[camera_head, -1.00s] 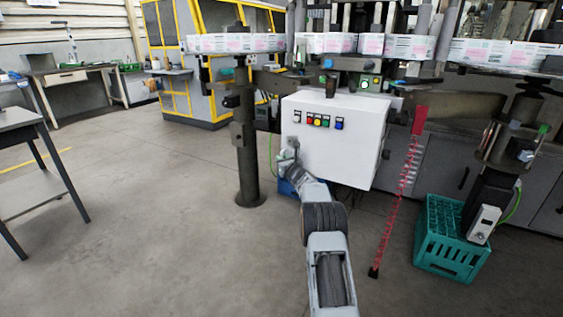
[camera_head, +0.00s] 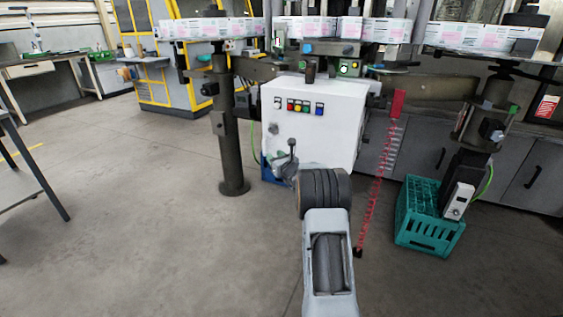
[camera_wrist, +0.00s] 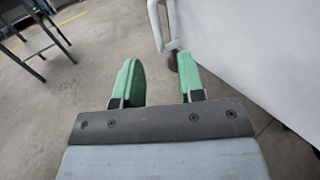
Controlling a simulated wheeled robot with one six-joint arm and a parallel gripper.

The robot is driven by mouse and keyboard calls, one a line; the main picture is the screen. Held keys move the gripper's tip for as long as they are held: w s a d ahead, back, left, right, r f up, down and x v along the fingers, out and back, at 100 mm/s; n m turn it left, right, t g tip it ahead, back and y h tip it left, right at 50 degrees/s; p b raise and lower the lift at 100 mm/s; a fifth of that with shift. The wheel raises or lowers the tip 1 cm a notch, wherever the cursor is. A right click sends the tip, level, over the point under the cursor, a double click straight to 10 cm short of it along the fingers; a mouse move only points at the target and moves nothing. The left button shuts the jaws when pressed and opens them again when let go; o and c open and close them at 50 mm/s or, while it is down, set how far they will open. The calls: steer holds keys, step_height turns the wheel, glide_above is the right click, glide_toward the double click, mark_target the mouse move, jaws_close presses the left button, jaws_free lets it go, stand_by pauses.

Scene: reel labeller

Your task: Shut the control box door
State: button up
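The white control box (camera_head: 310,125) stands in the middle of the head view, with a row of coloured buttons on its front. How far its door stands open I cannot tell from here. My gripper (camera_head: 284,163) is low at the left part of the box front. In the wrist view the white door panel (camera_wrist: 250,50) fills the right side, with a bar handle (camera_wrist: 157,28) at its left edge. My gripper (camera_wrist: 159,78) is open there, its green fingers apart with nothing between them. The right fingertip is close to the handle's lower end; contact is unclear.
A dark post (camera_head: 229,130) stands just left of the box. A red coiled cord (camera_head: 376,190) hangs at its right, beside a teal crate (camera_head: 425,232). A table (camera_head: 32,165) stands at the far left. The floor in front is clear.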

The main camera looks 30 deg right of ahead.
steer(key=shift+s+p, duration=0.3)
steer(key=shift+s, duration=1.9)
steer(key=s+a+r+n+g+y+p, duration=0.2)
steer(key=a+r+n+y+p, duration=0.25)
steer(key=a+r, duration=0.3)
steer(key=s+a+r+n+g+y+p, duration=0.2)
steer(key=a+r+n+y+p, duration=0.15)
steer(key=a+r+n, duration=0.35)
steer(key=s+a+r+n+g+p, duration=0.7)
steer(key=s+a+r+n+p, duration=0.25)
steer(key=s+a, duration=0.3)
steer(key=s+r+n+g+h+p, duration=0.1)
steer(key=s+r+n+h+p, duration=0.3)
steer(key=s+n+p, duration=0.3)
steer(key=s+r+n+g+h+p, duration=0.2)
steer(key=s+n+p, duration=0.4)
steer(key=s, duration=0.5)
step_height(320, 180, up, 2)
steer(key=shift+d+r+n+h+p, duration=0.25)
steer(key=shift+d+n+h+p, duration=0.1)
steer(key=shift+n+h, duration=0.6)
